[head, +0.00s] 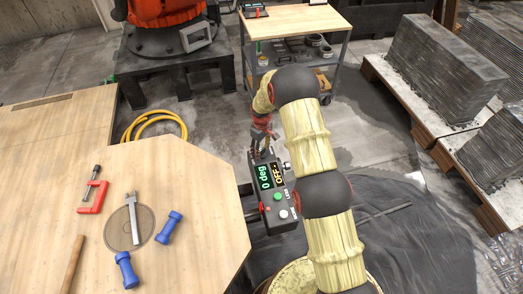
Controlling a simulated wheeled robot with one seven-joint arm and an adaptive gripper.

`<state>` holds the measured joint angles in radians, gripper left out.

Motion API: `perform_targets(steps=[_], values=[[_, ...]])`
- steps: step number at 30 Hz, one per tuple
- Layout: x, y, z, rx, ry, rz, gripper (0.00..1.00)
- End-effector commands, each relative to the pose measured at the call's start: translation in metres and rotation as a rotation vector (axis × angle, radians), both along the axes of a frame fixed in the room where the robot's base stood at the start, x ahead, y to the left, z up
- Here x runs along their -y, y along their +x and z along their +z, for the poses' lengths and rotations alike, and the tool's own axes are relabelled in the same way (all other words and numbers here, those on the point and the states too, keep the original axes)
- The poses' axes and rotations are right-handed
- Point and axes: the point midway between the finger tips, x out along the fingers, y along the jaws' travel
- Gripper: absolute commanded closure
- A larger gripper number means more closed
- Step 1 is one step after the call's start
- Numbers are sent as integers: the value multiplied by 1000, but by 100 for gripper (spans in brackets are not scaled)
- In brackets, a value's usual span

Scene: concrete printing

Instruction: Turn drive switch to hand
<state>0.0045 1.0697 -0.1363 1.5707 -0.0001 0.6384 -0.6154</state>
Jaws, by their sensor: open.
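A dark control box (270,220) stands beside the right edge of the wooden table. Its display (265,177) reads "0 deg" in green, and a label (278,172) beside it reads "OFF" in yellow. A green button (278,197), a pale round button (283,213) and a small red part (267,209) sit on its face. A small knob (286,167) sticks out at its right side; I cannot tell for sure which control is the drive switch. My gripper (264,146) is open and empty at the far end of the box, partly hidden by my arm.
The wooden table (190,185) holds a red clamp (92,198), blue dumbbell-shaped pieces (169,227), a grey tool (133,222) and a wooden handle (72,265). A cart (291,20) stands behind. Printed concrete blocks (442,68) lie on pallets at right. A yellow hose (155,119) lies on the floor.

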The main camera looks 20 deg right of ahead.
Motion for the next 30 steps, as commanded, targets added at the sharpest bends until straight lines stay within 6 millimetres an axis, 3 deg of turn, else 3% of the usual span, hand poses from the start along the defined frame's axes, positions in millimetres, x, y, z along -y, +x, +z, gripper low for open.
perform_targets(steps=[6, 30], values=[[0, 0, 0, 1, 0, 0, 48], [0, 0, 0, 1, 0, 0, 92]])
